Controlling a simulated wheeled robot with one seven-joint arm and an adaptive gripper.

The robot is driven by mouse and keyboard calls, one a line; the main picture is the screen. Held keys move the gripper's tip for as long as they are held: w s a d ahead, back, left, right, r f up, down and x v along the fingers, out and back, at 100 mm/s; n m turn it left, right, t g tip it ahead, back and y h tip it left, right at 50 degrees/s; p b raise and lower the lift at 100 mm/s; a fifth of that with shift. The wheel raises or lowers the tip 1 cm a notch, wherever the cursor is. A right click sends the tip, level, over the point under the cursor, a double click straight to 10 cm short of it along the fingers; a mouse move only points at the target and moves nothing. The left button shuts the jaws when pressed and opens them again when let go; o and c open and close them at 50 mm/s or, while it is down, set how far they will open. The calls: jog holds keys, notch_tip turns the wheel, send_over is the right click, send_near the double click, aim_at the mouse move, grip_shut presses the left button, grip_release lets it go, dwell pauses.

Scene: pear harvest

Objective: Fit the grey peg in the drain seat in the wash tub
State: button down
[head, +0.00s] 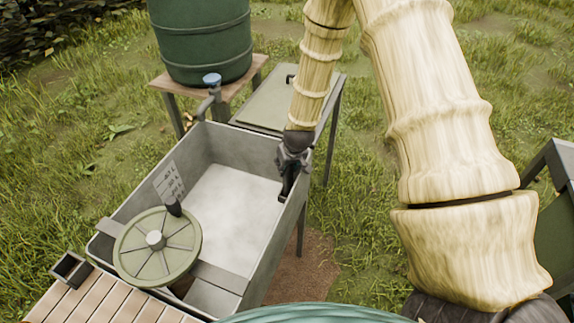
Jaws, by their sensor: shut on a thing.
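The wash tub (129,196) is a grey rectangular trough with a pale, cloudy floor or surface. My gripper (285,197) points down inside the tub's right side, close to the right wall. It is shut on a small dark thing, mostly hidden by the fingers. I take this to be the grey peg, since no other loose peg shows, but its shape is unclear. I cannot make out the drain seat in the tub. I cannot tell whether the held thing touches the tub floor.
A green spoked wheel (135,262) with a dark handle covers the tub's near left end. A tap (209,95) rises at the far left corner, before a green barrel (200,40). A side table (262,103) stands behind. A slatted wooden top (100,300) lies near left.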

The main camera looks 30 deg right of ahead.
jog(key=shift+s+a+f, duration=0.1)
jog(key=shift+s+f, duration=0.2)
jog(key=shift+f, duration=0.25)
dwell(0.4)
jog(key=c, duration=0.9)
grip_release()
jog(key=shift+s+f+b, duration=0.1)
jog(key=shift+b, duration=0.2)
jog(key=o, duration=0.5)
jog(key=shift+a+f, duration=0.1)
jog(key=shift+r, duration=0.2)
jog(key=shift+w+d+r+p, duration=0.1)
jog(key=shift+w+r+p, duration=0.05)
jog(key=shift+r+p, duration=0.8)
jog(key=shift+w+d+r+p, duration=0.15)
jog(key=shift+r+p, duration=0.5)
jog(key=shift+r, duration=0.5)
jog(key=shift+w+r+p, duration=0.15)
jog(key=shift+r+p, duration=0.65)
jog(key=shift+r, duration=0.25)
